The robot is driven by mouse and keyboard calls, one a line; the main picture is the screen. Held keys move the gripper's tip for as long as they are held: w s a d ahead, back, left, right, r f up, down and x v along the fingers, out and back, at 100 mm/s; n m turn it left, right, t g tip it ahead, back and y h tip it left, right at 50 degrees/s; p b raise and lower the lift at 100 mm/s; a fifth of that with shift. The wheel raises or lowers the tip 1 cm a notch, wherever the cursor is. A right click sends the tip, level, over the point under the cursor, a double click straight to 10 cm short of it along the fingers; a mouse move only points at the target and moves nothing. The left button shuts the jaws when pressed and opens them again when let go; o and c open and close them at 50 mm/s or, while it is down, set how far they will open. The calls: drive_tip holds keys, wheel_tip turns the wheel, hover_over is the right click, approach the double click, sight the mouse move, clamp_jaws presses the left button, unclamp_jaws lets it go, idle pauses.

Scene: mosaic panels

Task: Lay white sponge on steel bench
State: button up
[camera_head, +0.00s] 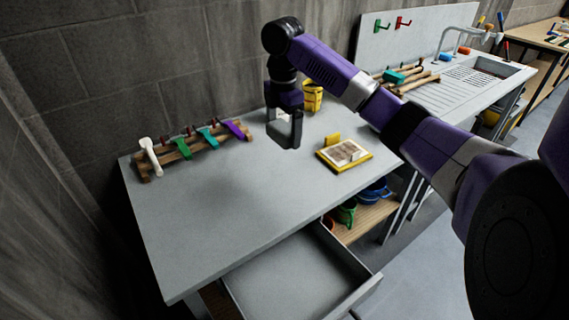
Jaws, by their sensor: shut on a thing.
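The grey steel bench (215,215) fills the middle of the view, and its top is largely bare. My gripper (284,138) hangs pointing down over the bench's back part, left of the yellow cup. It is shut on the white sponge (281,114), of which only a small pale patch shows between the fingers. The rest of the sponge is hidden by the gripper. I cannot tell how high the sponge is above the bench top.
A wooden rack (190,153) with several coloured tools stands at the back left. A yellow cup (313,97) stands behind my gripper, and a yellow-framed tray (344,156) lies to its right. A drawer (290,279) is open at the front. A sink unit (462,82) stands at right.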

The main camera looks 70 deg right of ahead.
sight(284, 185)
wheel_tip(284, 185, down, 18)
drive_tip(key=shift+d+r+p, duration=0.1)
drive_tip(key=shift+r+p, duration=0.05)
drive_tip(key=shift+p, duration=0.9)
drive_tip(key=o, duration=0.9)
wheel_tip(284, 185, up, 12)
drive_tip(key=shift+r+b, duration=0.1)
drive_tip(key=shift+b, duration=1.05)
